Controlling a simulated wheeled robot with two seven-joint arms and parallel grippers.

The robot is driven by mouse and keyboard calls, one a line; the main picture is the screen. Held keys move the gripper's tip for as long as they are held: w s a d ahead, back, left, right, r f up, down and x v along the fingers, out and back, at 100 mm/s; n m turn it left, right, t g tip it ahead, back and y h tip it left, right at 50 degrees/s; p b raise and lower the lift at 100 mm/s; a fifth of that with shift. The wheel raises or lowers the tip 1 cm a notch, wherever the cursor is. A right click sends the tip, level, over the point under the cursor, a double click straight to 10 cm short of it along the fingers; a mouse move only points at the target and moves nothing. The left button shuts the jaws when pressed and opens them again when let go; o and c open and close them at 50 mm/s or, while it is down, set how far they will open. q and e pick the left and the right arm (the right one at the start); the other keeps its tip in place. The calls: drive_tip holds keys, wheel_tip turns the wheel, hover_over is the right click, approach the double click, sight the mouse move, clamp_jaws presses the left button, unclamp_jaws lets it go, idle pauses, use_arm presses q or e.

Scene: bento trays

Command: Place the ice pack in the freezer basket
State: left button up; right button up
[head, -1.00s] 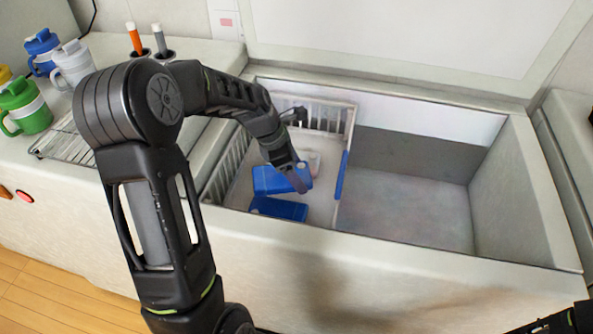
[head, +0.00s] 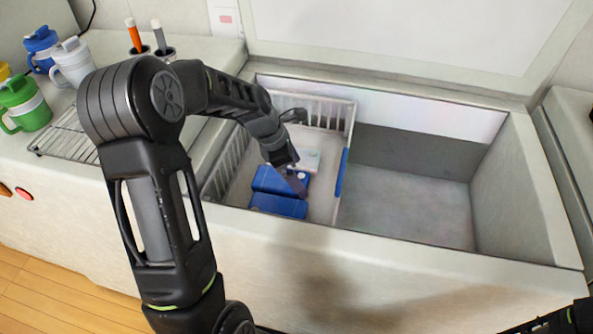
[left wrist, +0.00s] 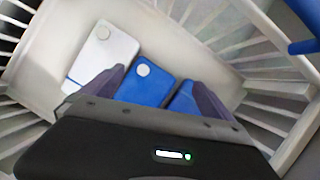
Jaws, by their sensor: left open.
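The freezer basket (head: 325,205), white with slatted walls and a blue handle, sits in the left part of the open freezer. Inside lie two blue ice packs, one farther back (head: 268,180) and one nearer the front (head: 280,206), and a white pack (head: 309,160) behind them. In the left wrist view the white pack (left wrist: 103,52) lies left of a blue pack (left wrist: 146,84), with part of the other blue pack (left wrist: 184,100) at right. My left gripper (head: 298,185) is open above the blue packs, its fingers apart. Its contact with them cannot be told.
The freezer's right part (head: 415,200) is empty. A wire rack (head: 68,138) and several jugs, one of them green (head: 25,105), stand on the left counter. Two markers stand in holders at the back. My other arm shows only at the lower right edge.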

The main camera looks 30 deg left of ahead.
sight(280, 187)
use_arm(q)
drive_tip(key=shift+r, duration=0.5)
drive_tip(key=p+v, duration=0.2)
drive_tip(key=v, duration=1)
use_arm(e)
drive_tip(key=shift+r, duration=0.95)
use_arm(q)
drive_tip(key=shift+r, duration=0.1)
use_arm(e)
drive_tip(key=shift+c, duration=0.2)
